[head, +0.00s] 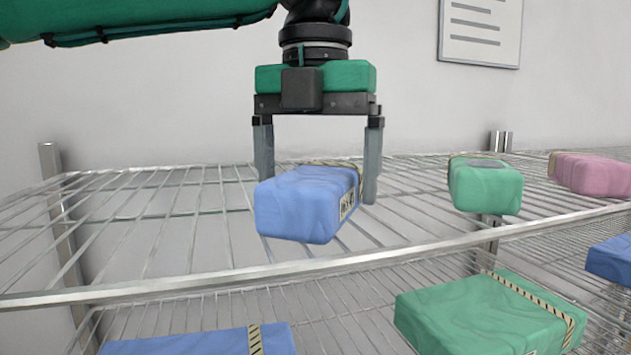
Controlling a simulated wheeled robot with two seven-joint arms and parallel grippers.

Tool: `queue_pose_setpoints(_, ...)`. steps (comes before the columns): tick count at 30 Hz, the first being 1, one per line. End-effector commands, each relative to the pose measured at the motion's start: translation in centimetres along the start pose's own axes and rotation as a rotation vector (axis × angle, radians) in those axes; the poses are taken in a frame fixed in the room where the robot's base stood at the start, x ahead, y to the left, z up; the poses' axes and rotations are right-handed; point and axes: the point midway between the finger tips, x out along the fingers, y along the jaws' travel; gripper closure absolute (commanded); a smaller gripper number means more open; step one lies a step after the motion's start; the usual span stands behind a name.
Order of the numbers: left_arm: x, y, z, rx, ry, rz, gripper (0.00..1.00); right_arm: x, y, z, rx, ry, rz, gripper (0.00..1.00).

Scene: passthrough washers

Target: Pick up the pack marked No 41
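A blue pack (300,205) lies on the upper wire shelf in the head view. A label (348,203) on its right side is too small and slanted to read for certain. A striped band shows along its far top edge. My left gripper (318,190) points down over the pack's far part, with its fingers wide apart. The right finger stands just beside the pack's right side. The left finger's lower end is hidden behind the pack. I cannot tell whether either finger touches it. My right gripper is not in view.
A green pack (486,187) and a pink pack (592,175) sit to the right on the upper shelf (330,262). Below are a green pack (480,318) and blue packs (190,343) (612,258). The upper shelf's left side is bare. A wall stands close behind.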

Motion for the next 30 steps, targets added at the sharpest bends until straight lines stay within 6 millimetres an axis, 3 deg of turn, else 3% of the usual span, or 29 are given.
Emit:
queue_pose_setpoints(9, 0.42, 0.02, 0.01, -0.001, -0.001, -0.001, 0.09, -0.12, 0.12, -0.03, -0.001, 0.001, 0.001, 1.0)
queue_pose_setpoints(18, 0.41, 0.02, 0.01, -0.001, -0.001, -0.001, 0.65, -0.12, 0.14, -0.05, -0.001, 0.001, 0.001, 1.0)
queue_pose_setpoints(30, -0.12, -0.02, 0.04, 0.0, -0.002, -0.001, 0.65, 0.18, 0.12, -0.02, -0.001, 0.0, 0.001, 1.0)
